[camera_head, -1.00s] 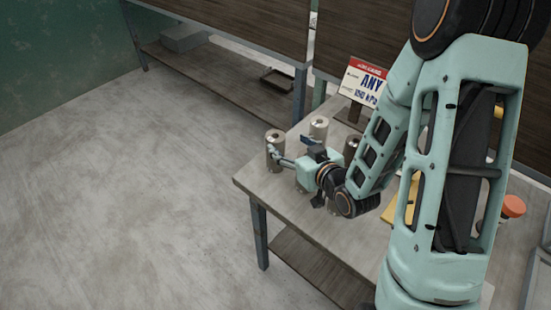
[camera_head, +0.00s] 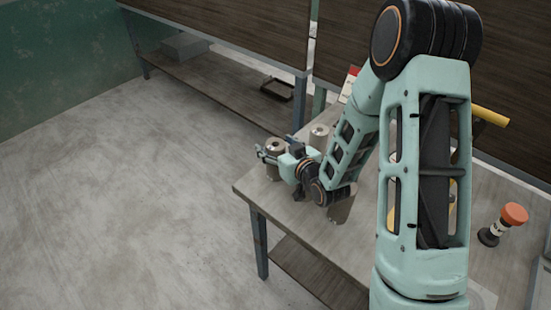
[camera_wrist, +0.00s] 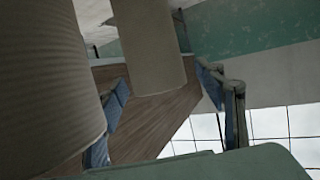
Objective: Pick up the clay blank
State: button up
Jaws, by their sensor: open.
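Several grey-brown cylinders stand on the table in the head view: one at the left corner (camera_head: 274,170), one behind it (camera_head: 319,131), and one partly hidden by my forearm (camera_head: 341,211). I cannot tell which is the clay blank. My gripper (camera_head: 280,148) is open at the left cylinder and hides part of it. In the wrist view, a cylinder (camera_wrist: 148,45) stands upright between the spread fingers of my gripper (camera_wrist: 163,84). Whether the fingers touch it is unclear. Another large cylinder (camera_wrist: 45,80) fills the left side, close to the left finger.
The wooden table (camera_head: 262,197) ends just left of the cylinders. An orange-topped tool (camera_head: 503,224) lies at the right, and a yellow bar (camera_head: 490,116) shows behind my arm. A sign (camera_head: 350,84) is mostly hidden. The floor at left is clear.

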jog(key=shift+w+a+f, duration=0.1)
jog(key=shift+w, duration=0.05)
grip_shut()
dwell(0.4)
